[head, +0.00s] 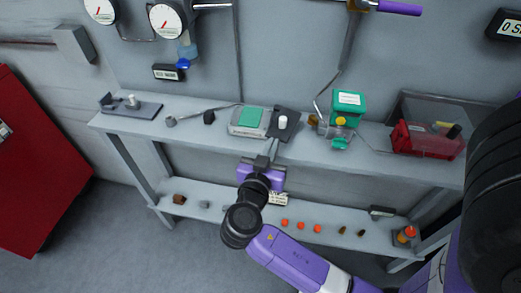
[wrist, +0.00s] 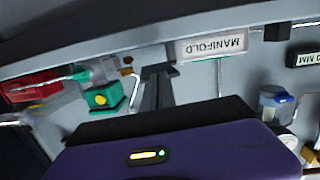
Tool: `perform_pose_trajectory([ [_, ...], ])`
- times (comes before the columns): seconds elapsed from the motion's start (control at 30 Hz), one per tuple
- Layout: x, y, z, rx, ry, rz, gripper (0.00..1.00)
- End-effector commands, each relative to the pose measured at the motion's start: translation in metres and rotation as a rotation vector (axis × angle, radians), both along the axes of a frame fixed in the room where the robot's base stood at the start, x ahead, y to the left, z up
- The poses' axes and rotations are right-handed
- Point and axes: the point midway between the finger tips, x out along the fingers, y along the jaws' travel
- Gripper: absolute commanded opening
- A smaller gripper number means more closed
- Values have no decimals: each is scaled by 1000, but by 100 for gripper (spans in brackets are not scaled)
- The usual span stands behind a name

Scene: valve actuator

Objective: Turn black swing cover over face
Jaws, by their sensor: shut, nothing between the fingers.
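A grey box with a green face (head: 250,118) sits on the upper shelf in the head view. A black flat plate (head: 291,126) with a white knob (head: 283,121) lies at its right side and looks like the swing cover; the green face is uncovered. My gripper (head: 272,148) is shut and empty at the shelf's front edge, just in front of the box and plate. Whether it touches either cannot be told.
A green and yellow device (head: 346,118) and a red toolbox (head: 425,140) stand to the right on the upper shelf (head: 195,130). A rod with a dark block (head: 209,117) lies left. Small orange parts (head: 301,226) line the lower shelf. Gauges (head: 167,21) hang above.

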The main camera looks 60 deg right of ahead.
Motion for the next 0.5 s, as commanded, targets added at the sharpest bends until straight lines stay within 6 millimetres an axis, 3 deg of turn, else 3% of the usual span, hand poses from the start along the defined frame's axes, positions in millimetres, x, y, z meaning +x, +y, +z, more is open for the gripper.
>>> perform_pose_trajectory([
  [0.03,-1,-11,-3,2,-2,-10,9],
  [0.2,1,-7,-3,3,-2,-4,41],
  [0.5,-5,7,-4,2,2,-3,41],
])
